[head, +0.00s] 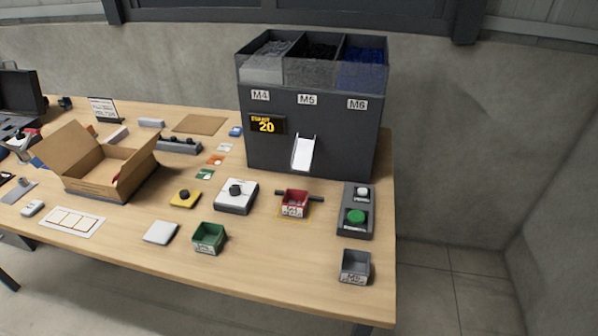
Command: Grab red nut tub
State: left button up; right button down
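The red nut tub (293,204) is a small open red box with a white label on its front. It sits on a yellow-marked spot on the table, below the white chute (304,152) of the dark feeder (312,130). A dark bar shows on both sides of the tub. Its contents are not clear. Neither of my grippers is in view.
A green tub (209,238) and a grey tub (355,267) stand nearer the front edge. A control box (356,211) with a green button is right of the red tub, and a white knob box (236,196) is left. An open cardboard box (103,166) stands further left.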

aim_at(294, 202)
jog(key=i+j, duration=0.1)
jog(key=j, duration=0.9)
jog(key=i+j, duration=0.15)
jog(key=j, duration=0.35)
jog(key=k+u, duration=0.05)
